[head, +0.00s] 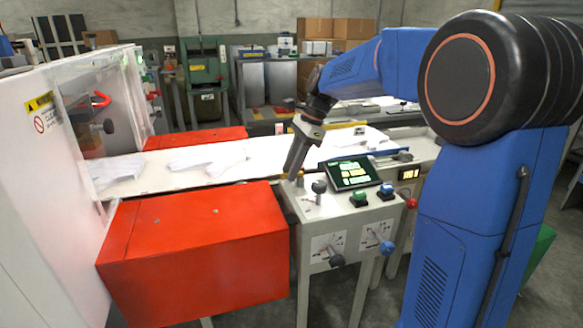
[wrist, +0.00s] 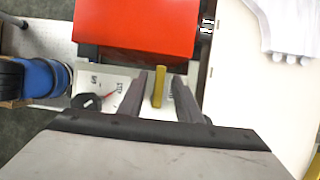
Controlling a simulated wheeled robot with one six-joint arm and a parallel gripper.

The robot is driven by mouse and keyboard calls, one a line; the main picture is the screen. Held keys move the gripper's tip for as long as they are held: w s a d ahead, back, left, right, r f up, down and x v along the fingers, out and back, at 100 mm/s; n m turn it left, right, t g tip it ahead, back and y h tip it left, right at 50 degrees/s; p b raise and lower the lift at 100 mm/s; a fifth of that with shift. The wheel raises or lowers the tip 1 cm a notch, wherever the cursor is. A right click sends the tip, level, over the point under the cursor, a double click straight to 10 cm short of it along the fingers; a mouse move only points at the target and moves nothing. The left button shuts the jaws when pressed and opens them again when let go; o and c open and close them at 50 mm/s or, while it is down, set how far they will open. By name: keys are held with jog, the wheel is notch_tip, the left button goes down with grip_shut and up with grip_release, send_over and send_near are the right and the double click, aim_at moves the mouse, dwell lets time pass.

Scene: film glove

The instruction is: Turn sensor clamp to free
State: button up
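The control stand (head: 318,215) carries several knobs and levers; I cannot read which one is labelled as the sensor clamp. A yellow upright handle (wrist: 158,87) stands between my gripper's (wrist: 160,80) two dark fingers in the wrist view, with a small gap on each side. My gripper (head: 289,177) points down at the back left of the stand's top in the head view, where a brass-coloured handle (head: 300,178) shows beside its tip. A black knob (wrist: 87,101) and a red pointer (wrist: 111,93) with small blurred lettering lie left of the fingers; the knob also shows in the head view (head: 319,187).
A screen (head: 351,174), a green button (head: 358,197) and a blue button (head: 386,190) sit right of the gripper. Black (head: 336,260) and blue (head: 387,247) ball knobs stick out in front. A red cover (head: 195,255) stands close left; a white conveyor with gloves (head: 207,159) runs behind.

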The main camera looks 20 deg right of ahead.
grip_shut()
jog(key=n, duration=0.2)
jog(key=s+n+g, duration=0.1)
jog(key=n, duration=0.1)
jog(key=shift+g, duration=0.3)
jog(key=n, duration=0.2)
jog(key=n+g, duration=0.1)
jog(key=shift+s+d+n+h, duration=0.3)
jog(key=shift+s+h, duration=0.1)
jog(key=n, duration=0.1)
jog(key=n+g+h, duration=0.1)
jog(key=n, duration=0.1)
jog(key=d+n, duration=0.1)
jog(key=n, duration=0.1)
jog(key=shift+s+h, duration=0.4)
jog(key=shift+s+d+n+g+h, duration=0.1)
jog(key=shift+d+n+g+h, duration=0.15)
jog(key=shift+n, duration=0.65)
jog(key=shift+d+n+h, duration=0.2)
jog(key=shift+n+h, duration=0.15)
jog(key=shift+n, duration=0.55)
jog(key=shift+s+d+n+g+h, duration=0.1)
jog(key=shift+d+n+g+h, duration=0.15)
jog(key=shift+n, duration=0.65)
